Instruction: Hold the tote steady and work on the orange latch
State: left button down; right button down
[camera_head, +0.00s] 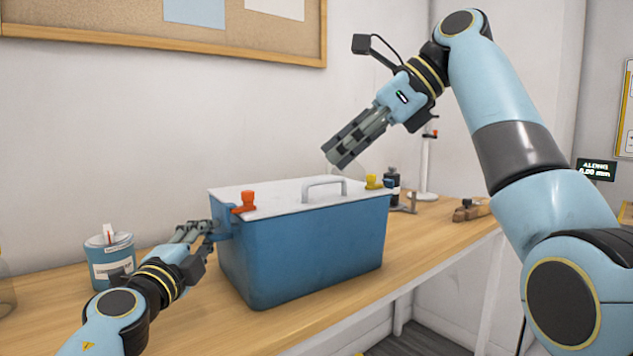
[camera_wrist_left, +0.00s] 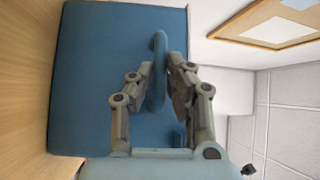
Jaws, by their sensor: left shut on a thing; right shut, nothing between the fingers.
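The blue tote (camera_head: 310,250) stands on the wooden bench with its white lid (camera_head: 275,197) on top; a grey handle is on the lid. My left gripper (camera_head: 208,230) is shut on the tote's blue side handle (camera_wrist_left: 158,70), which shows between the fingers in the left wrist view (camera_wrist_left: 166,90). My right gripper (camera_head: 338,155) is shut and empty, raised above the back right of the lid and apart from it.
A blue and white tub (camera_head: 112,259) stands left of the tote, behind my left arm. Dark bottles (camera_head: 392,182), a stand (camera_head: 428,165) and a wooden tool (camera_head: 472,209) are at the right on the bench (camera_head: 200,315). The bench's front edge is clear.

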pick_arm(q)
jog(key=c, duration=1.2)
grip_release()
jog(key=shift+f, duration=0.1)
